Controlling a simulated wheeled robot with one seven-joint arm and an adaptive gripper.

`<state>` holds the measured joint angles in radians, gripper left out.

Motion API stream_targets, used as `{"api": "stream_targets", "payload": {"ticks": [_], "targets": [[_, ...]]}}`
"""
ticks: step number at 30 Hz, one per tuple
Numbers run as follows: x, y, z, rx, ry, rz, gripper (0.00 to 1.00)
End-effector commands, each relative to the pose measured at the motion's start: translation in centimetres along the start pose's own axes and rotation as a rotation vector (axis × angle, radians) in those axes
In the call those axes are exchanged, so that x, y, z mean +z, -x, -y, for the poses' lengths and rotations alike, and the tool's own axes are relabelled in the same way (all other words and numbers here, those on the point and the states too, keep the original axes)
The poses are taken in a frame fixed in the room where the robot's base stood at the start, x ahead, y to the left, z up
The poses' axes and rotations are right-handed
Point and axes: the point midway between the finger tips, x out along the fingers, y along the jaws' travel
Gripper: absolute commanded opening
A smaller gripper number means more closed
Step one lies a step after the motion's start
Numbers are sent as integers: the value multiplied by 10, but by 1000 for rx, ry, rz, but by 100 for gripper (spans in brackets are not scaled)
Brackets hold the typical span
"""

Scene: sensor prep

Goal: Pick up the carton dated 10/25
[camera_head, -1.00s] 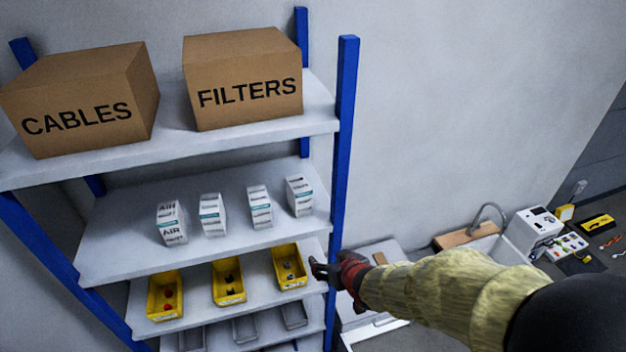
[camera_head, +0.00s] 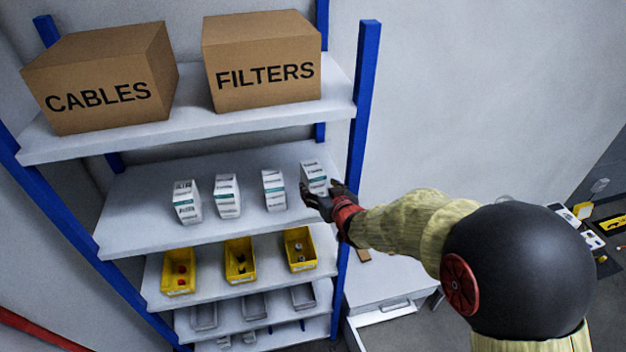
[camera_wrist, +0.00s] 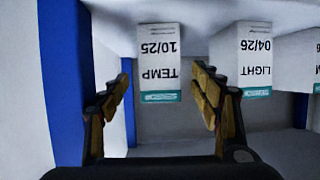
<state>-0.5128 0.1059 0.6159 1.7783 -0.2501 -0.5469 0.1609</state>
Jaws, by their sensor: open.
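The carton dated 10/25 (camera_wrist: 160,55) is white with a teal band and reads TEMP; it appears upside down in the wrist view, between my open fingers. In the head view it is the rightmost carton (camera_head: 314,177) on the middle shelf (camera_head: 140,225). My gripper (camera_head: 325,200) is at its front right, partly covering its lower part. In the wrist view my gripper (camera_wrist: 165,100) is open, with one finger on each side of the carton's face. I cannot tell whether the fingers touch it. A carton reading LIGHT 04/26 (camera_wrist: 255,60) stands beside it, near one finger.
Two more white cartons (camera_head: 227,196) (camera_head: 187,202) stand left on the same shelf. A blue post (camera_head: 362,120) rises close to my gripper's right. Boxes labelled CABLES (camera_head: 100,85) and FILTERS (camera_head: 262,65) sit on the shelf above; yellow bins (camera_head: 240,275) stand below.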

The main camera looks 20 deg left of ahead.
Motion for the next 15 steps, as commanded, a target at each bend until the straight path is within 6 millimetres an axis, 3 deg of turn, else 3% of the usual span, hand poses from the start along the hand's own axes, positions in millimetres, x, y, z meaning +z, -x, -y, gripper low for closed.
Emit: {"api": "stream_targets", "payload": {"ticks": [8,15], "targets": [[-7,-16,0,0,0,-1,64],[-7,-48,0,1,-1,1,64]]}}
